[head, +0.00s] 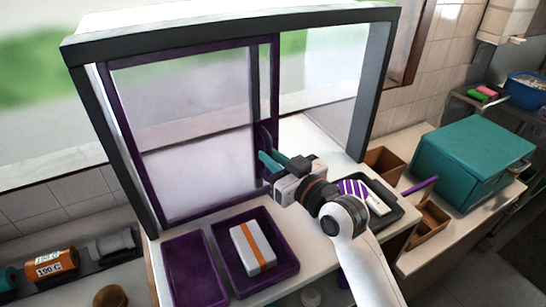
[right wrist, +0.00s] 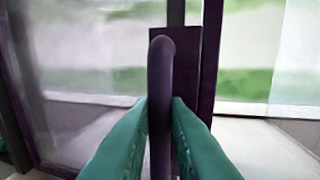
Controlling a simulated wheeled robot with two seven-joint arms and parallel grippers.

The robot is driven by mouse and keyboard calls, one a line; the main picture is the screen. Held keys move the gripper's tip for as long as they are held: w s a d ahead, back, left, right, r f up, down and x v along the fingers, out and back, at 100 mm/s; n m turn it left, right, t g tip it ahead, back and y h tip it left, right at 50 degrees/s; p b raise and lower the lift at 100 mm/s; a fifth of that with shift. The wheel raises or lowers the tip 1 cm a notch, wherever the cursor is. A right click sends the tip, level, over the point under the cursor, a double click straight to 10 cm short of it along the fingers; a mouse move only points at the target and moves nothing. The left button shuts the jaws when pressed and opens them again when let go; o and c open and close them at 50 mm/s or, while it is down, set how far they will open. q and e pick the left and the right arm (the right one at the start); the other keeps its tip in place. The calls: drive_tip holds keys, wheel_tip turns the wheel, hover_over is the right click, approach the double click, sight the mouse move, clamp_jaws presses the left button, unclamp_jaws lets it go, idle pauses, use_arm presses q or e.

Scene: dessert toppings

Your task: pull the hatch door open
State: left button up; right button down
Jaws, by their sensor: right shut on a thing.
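The hatch door (head: 190,120) is a clear pane in a dark purple frame, set in the left part of a large dark grey frame. Its upright purple handle (head: 264,138) is on the door's right edge. The handle (right wrist: 160,75) also stands upright in the middle of the right wrist view, on a dark plate. My right gripper (head: 267,162) is shut on this handle, with one teal finger on each side. The fingers also show in the right wrist view (right wrist: 160,120). To the right of the door, the frame shows an open-looking gap. My left gripper is not in view.
A purple tray (head: 288,285) holding a white box with an orange band (head: 252,248) sits before the door. A black tray (head: 398,212) lies beside my right arm. Brown bins (head: 384,163) and a teal box (head: 470,160) stand right.

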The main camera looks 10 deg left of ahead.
drive_tip(key=c, duration=1.4)
unclamp_jaws()
drive_tip(key=b+v, duration=0.3)
drive_tip(key=v, duration=0.9)
